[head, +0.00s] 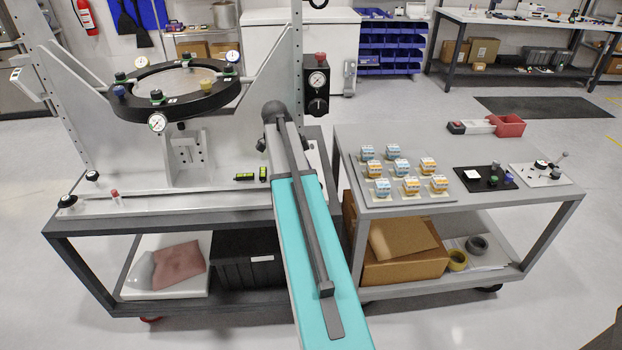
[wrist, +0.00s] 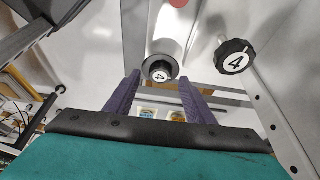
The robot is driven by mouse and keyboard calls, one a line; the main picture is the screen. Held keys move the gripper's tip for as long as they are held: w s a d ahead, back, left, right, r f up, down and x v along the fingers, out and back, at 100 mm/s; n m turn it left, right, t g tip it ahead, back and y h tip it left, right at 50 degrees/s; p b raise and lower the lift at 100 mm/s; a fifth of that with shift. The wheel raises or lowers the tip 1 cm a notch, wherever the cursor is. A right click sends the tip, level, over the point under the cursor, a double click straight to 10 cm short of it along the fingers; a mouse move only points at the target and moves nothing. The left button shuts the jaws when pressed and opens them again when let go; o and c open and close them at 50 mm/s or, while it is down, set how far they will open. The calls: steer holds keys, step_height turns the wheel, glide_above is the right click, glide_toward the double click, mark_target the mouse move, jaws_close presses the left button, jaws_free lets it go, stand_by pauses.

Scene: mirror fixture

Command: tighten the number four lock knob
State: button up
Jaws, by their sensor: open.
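In the wrist view, a black lobed knob (wrist: 235,57) with a white face marked 4 sits at upper right on a thin stem. A round dark knob (wrist: 159,69), also marked 4, sits at the end of a light cylinder in the upper middle. My gripper (wrist: 160,79) has its two purple fingers apart, with nothing seen held. The round knob appears between and beyond the fingertips; the lobed knob is to the right of the right finger. Contact cannot be judged. In the head view my arm hides the gripper and I cannot pick out these knobs.
The mirror fixture's dark ring (head: 178,88) carries several knobs and dial gauges. A grey upright plate (head: 277,68) stands beside my arm. Grey floor shows between cart and back bench.

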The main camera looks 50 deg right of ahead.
steer(key=b+v, duration=0.2)
steer(key=v, duration=1)
steer(key=shift+r, duration=0.15)
stand_by(0.3)
steer(key=w+a+f+n+y+p, duration=0.1)
steer(key=a+f+n+y+p, duration=0.2)
steer(key=a+f, duration=0.7)
steer(key=w+a+f+n+p, duration=0.25)
steer(key=a+f+n, duration=0.45)
steer(key=a, duration=0.6)
steer(key=s+a+f+n+b, duration=0.1)
steer(key=s+a+f+n, duration=0.3)
steer(key=f, duration=0.5)
steer(key=s+a+f+n+g+b, duration=0.1)
steer(key=s+a+f, duration=0.2)
steer(key=s+f, duration=0.4)
steer(key=s+a+f+n+b, duration=0.1)
steer(key=s+a+f+n, duration=0.25)
steer(key=f, duration=0.65)
steer(key=s+a+f+n+g+b, duration=0.1)
steer(key=s+a+f+n, duration=0.2)
steer(key=s+f, duration=0.4)
steer(key=s+a+f+n+b, duration=0.1)
steer(key=s+a+f+n, duration=0.3)
steer(key=s+f, duration=0.3)
steer(key=s, duration=0.4)
steer(key=shift+g+y, duration=0.3)
steer(key=shift+g, duration=0.1)
